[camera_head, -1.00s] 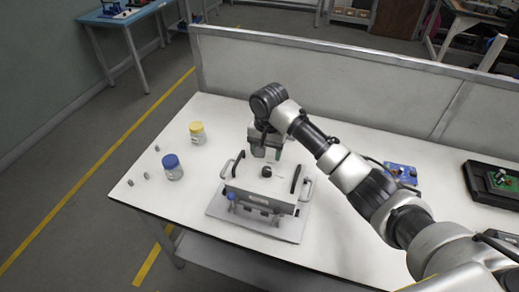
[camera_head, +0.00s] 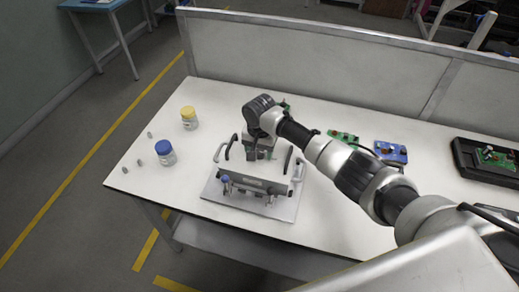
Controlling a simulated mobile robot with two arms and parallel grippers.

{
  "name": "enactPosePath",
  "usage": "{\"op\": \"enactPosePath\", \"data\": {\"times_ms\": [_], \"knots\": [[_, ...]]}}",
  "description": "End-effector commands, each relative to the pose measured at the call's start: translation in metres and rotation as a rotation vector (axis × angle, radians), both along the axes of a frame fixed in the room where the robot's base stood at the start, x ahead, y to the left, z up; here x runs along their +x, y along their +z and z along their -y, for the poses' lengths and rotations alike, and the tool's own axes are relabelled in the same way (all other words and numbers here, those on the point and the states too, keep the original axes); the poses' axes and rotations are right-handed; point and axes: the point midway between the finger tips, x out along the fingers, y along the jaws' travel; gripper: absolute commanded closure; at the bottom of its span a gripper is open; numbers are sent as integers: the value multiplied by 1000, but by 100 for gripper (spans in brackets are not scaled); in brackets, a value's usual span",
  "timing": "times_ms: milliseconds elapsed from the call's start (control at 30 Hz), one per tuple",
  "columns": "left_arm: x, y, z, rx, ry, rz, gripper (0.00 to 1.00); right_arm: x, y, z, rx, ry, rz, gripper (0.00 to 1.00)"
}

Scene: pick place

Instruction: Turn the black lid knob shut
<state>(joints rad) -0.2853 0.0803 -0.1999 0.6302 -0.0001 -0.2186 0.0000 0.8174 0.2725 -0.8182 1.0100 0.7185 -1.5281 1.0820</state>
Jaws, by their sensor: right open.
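A white box with a lid (camera_head: 238,167) stands on a grey plate (camera_head: 270,208) on the table. The lid has a black bar handle near each side, and metal handles stick out at the box's sides. My right gripper (camera_head: 260,157) points down over the middle of the lid, between the two black bars. It is open. The black lid knob is hidden by the gripper, so I cannot tell whether the fingers are around it or touching it. My left gripper is not in view.
A yellow-lidded jar (camera_head: 189,118) and a blue-lidded jar (camera_head: 165,152) stand at the left, with several small grey pieces nearby. A green board (camera_head: 343,137), a blue board (camera_head: 391,152) and a black tray (camera_head: 487,161) lie to the right. A low partition (camera_head: 320,62) closes the back.

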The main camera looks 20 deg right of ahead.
Motion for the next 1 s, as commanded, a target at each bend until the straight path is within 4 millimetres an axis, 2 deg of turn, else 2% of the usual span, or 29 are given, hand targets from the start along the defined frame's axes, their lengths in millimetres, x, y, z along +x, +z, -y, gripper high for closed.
{"op": "enactPosePath", "data": {"times_ms": [167, 300, 500, 767, 1000], "knots": [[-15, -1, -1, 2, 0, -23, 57, 0, 0, 0, 0, 1, 0, 40], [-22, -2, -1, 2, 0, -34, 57, 0, 0, 0, 0, 1, 0, 60], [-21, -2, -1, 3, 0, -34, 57, 0, 0, 0, 0, 1, 0, 90], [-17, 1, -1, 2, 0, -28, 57, 0, 1, 0, 1, 27, -1, 90], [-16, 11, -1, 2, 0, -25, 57, -1, 2, 0, 1, 146, -3, 90]]}}
